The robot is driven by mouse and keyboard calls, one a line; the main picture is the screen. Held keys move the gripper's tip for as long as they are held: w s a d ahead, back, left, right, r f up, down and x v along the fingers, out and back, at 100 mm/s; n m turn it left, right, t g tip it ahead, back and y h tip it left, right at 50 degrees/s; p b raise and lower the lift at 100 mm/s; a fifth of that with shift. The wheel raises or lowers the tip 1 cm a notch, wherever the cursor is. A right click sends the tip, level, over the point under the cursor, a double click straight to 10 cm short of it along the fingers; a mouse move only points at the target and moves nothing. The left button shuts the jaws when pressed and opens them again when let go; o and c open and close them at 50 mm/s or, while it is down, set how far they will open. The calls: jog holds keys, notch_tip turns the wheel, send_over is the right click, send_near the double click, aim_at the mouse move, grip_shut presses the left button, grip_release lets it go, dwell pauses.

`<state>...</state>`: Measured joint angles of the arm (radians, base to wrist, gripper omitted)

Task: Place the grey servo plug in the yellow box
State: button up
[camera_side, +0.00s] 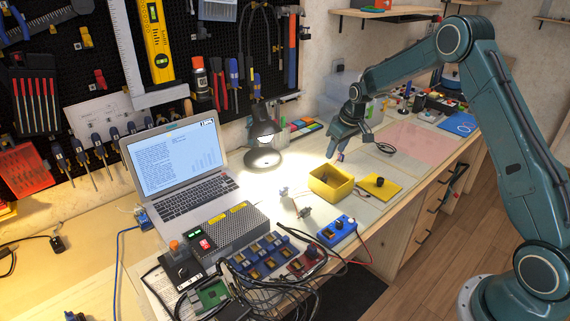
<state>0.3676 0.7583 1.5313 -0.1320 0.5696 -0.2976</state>
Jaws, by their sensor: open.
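The yellow box (331,194) stands open on the bench, in the middle of the view. Its yellow lid (368,183) with a dark knob lies flat just to its right. My gripper (340,157) is open and points down, above and slightly behind the box. I see nothing between its fingers, though they are small here. Two small pale grey or brownish pieces (303,211) lie on the light sheet left of the box. One may be the grey servo plug, but they are too small to tell.
A lit lamp (263,158) stands behind and left of the box. A laptop (180,172), a power supply (236,228), a blue module (337,230) and tangled cables crowd the left and front.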

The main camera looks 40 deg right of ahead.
jog(key=s+a+r+t, duration=0.1)
jog(key=s+a+r, duration=0.55)
jog(key=r, duration=0.35)
jog(key=s+a+r, duration=0.5)
jog(key=s+r, duration=0.2)
jog(key=r, duration=0.2)
jog(key=s+a+r, duration=0.1)
jog(key=s+a, duration=0.2)
jog(key=s, duration=0.9)
jog(key=s+a+r+t, duration=0.1)
jog(key=s+a, duration=0.2)
jog(key=s, duration=0.9)
jog(key=shift+a+r, duration=0.15)
jog(key=shift+a, duration=0.15)
